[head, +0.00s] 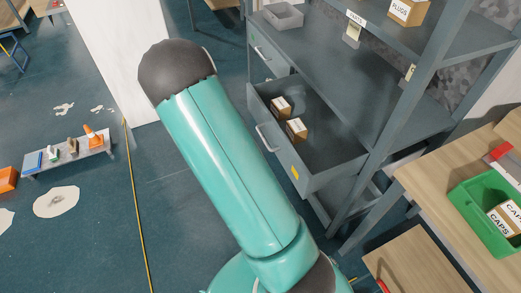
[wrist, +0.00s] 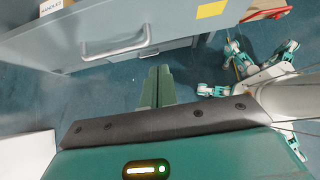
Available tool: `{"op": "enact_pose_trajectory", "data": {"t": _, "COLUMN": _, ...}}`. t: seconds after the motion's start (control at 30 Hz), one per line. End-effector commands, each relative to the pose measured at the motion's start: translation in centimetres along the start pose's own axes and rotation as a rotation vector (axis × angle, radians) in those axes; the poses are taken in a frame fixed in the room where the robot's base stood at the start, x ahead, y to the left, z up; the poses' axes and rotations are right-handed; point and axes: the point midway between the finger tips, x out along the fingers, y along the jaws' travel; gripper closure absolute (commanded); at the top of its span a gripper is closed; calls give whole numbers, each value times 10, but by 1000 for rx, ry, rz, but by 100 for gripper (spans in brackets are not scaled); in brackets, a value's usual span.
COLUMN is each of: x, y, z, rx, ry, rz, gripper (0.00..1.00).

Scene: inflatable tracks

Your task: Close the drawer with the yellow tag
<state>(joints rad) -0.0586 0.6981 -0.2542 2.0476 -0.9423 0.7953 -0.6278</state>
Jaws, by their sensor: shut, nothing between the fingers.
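The drawer with the yellow tag (head: 307,181) is pulled out of the grey shelf unit in the head view, with two small cardboard boxes inside. Its yellow tag (head: 295,172) is on the front panel, right of the metal handle (head: 266,138). In the wrist view the drawer front (wrist: 165,22) crosses the top, with the handle (wrist: 115,45) left of centre and the yellow tag (wrist: 212,9) to the right. My gripper (wrist: 158,72) is shut and empty, its fingers appearing just below the front panel; I cannot tell whether they touch it. My arm hides the gripper in the head view.
A closed drawer (head: 269,56) sits farther left in the unit, under a grey bin (head: 283,16). A wooden table (head: 470,165) with a green tray (head: 468,207) stands at the right. My own legs show at right in the wrist view. Open floor lies left of the unit.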

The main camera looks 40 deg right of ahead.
Motion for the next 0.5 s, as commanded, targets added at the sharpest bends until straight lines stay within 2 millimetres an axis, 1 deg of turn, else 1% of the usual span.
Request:
{"op": "enact_pose_trajectory", "data": {"t": 0.47, "x": 90, "y": -1, "z": -1, "rx": 1, "ry": 0, "rz": -4, "gripper": 100}}
{"op": "enact_pose_trajectory", "data": {"t": 0.5, "x": 95, "y": 0, "z": 5, "rx": 4, "ry": 1, "rz": -2, "gripper": 100}}
